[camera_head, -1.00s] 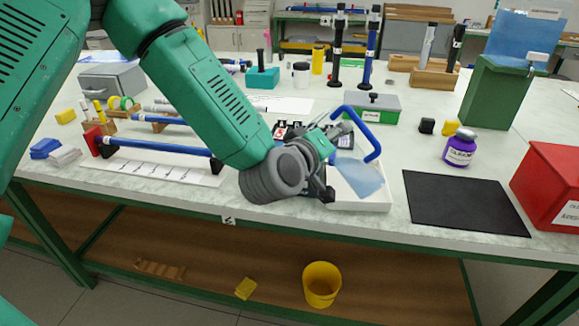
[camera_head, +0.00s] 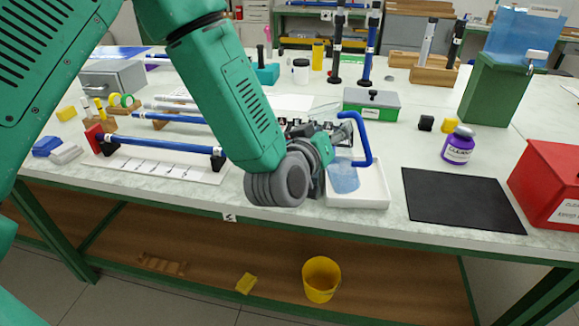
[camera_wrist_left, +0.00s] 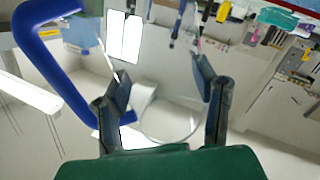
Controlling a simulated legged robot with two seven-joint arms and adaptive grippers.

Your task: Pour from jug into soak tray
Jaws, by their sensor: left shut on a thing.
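The jug is clear with a blue handle (camera_head: 366,140); the handle also shows at the left of the left wrist view (camera_wrist_left: 45,62). My left gripper (camera_head: 334,148) is shut on the jug's clear body, which shows between the fingers in the left wrist view (camera_wrist_left: 165,118). The jug is above the left part of the white soak tray (camera_head: 372,190), handle to the right and nearly upright. A pale blue patch shows low at the jug, over the tray; I cannot tell whether it is in the jug or the tray. My right gripper is out of view.
A black mat (camera_head: 460,200) lies right of the tray, with a purple bottle (camera_head: 458,146) behind it and a red box (camera_head: 550,185) beyond. A green-sided box (camera_head: 372,103) stands behind the jug. A blue rod (camera_head: 160,145) lies on a rack at left.

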